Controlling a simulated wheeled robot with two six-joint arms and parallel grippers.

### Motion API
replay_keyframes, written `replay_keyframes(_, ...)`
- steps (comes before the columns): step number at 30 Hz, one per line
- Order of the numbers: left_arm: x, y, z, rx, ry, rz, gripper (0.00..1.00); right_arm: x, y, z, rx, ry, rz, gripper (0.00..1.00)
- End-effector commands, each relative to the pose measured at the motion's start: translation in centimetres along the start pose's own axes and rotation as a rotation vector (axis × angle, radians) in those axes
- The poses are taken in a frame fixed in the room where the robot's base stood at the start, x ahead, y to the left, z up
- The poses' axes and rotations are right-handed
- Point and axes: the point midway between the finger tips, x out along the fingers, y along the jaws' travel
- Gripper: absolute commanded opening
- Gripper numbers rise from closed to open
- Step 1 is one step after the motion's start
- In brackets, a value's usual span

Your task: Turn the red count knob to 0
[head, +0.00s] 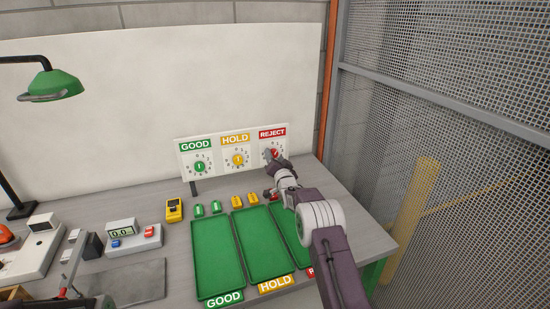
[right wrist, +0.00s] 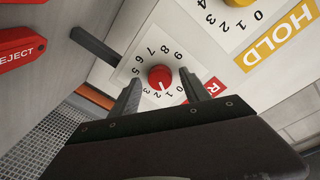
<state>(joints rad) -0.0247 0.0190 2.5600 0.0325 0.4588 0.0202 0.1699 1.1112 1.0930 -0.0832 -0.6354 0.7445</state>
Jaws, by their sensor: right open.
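The red count knob (right wrist: 160,77) sits on the white dial under the REJECT label (head: 272,132) at the right end of the sign board. Its white pointer line faces the low digits, near 1 and 2; the exact digit is hard to tell. My right gripper (right wrist: 160,81) is open, with one finger on each side of the knob and gaps visible between. In the head view my right gripper (head: 276,160) is in front of the REJECT dial and partly covers it. I cannot make out my left gripper.
The yellow HOLD knob (head: 238,160) and green GOOD knob (head: 200,167) are on dials to the left. Green trays (head: 217,262) lie on the table below, with small green and yellow blocks behind them. A mesh fence (head: 440,130) stands at the right.

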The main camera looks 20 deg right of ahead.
Motion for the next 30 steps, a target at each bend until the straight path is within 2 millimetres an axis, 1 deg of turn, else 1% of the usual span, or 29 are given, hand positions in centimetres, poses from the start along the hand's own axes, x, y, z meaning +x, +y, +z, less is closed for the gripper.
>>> replay_keyframes(7, 0.0, 0.0, 0.0, 0.000, 0.000, 0.000, 0.00, 0.1, 0.0, 0.0, 0.000, 0.000, 0.000, 0.54)
replay_keyframes(8, 0.0, 0.0, 0.0, 0.000, 0.000, 0.000, 0.00, 0.1, 0.0, 0.0, 0.000, 0.000, 0.000, 0.52)
replay_keyframes(9, 0.0, 0.0, 0.0, 0.000, 0.000, 0.000, 0.00, 0.1, 0.0, 0.0, 0.000, 0.000, 0.000, 0.41)
replay_keyframes(11, 0.0, 0.0, 0.0, 0.000, 0.000, 0.000, 0.00, 0.1, 0.0, 0.0, 0.000, 0.000, 0.000, 0.24)
replay_keyframes(12, 0.0, 0.0, 0.0, 0.000, 0.000, 0.000, 0.00, 0.1, 0.0, 0.0, 0.000, 0.000, 0.000, 0.13)
replay_keyframes(13, 0.0, 0.0, 0.0, 0.000, 0.000, 0.000, 0.00, 0.1, 0.0, 0.0, 0.000, 0.000, 0.000, 0.04)
replay_keyframes(14, 0.0, 0.0, 0.0, 0.000, 0.000, 0.000, 0.00, 0.1, 0.0, 0.0, 0.000, 0.000, 0.000, 0.00)
replay_keyframes(18, 0.1, 0.0, 0.0, 0.000, 0.000, 0.000, 0.00, 0.1, 0.0, 0.1, -0.004, 0.000, 0.000, 0.00)
replay_keyframes(22, 0.8, 0.0, 0.1, 0.000, 0.000, 0.000, 0.00, 0.1, 0.2, 0.2, -0.031, 0.003, -0.002, 0.00)
replay_keyframes(30, 3.5, -0.1, 0.4, 0.000, 0.000, 0.000, 0.00, 0.1, 0.5, 0.5, -0.188, 0.018, -0.014, 0.00)
